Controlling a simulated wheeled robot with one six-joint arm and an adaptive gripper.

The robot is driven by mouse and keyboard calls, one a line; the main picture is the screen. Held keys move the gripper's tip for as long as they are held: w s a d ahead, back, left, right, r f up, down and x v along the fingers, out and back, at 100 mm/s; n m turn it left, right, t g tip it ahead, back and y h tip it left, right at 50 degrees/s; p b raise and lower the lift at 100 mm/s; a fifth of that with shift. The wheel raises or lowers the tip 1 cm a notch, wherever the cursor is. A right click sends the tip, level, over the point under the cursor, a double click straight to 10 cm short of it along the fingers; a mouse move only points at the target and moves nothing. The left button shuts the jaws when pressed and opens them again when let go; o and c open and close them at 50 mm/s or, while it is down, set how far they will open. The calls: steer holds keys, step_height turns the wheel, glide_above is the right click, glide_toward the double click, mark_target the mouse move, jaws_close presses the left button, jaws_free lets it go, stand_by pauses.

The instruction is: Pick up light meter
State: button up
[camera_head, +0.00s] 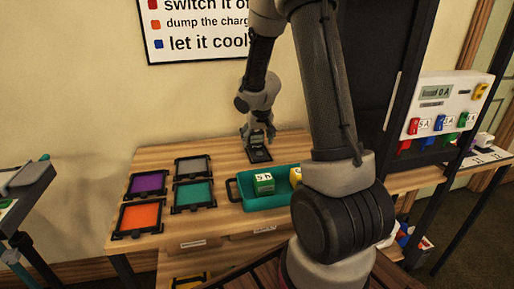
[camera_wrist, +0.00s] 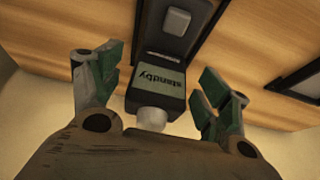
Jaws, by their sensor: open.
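The light meter (camera_wrist: 157,88) is a dark device with a greenish screen reading "standby", a white dome at one end and a grey pad. In the wrist view it lies between my two fingers, with visible gaps on both sides. In the head view the meter (camera_head: 259,155) is a small dark shape on the wooden table near the wall, partly covered by my gripper. My gripper (camera_head: 258,134) is open right above it, pointing down. Its green-padded fingers also show in the wrist view (camera_wrist: 158,78). Nothing is held.
Framed purple (camera_head: 148,183), grey, orange and teal panels lie left. A white meter box (camera_head: 441,100) stands right.

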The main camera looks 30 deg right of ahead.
steer(key=c, duration=1.4)
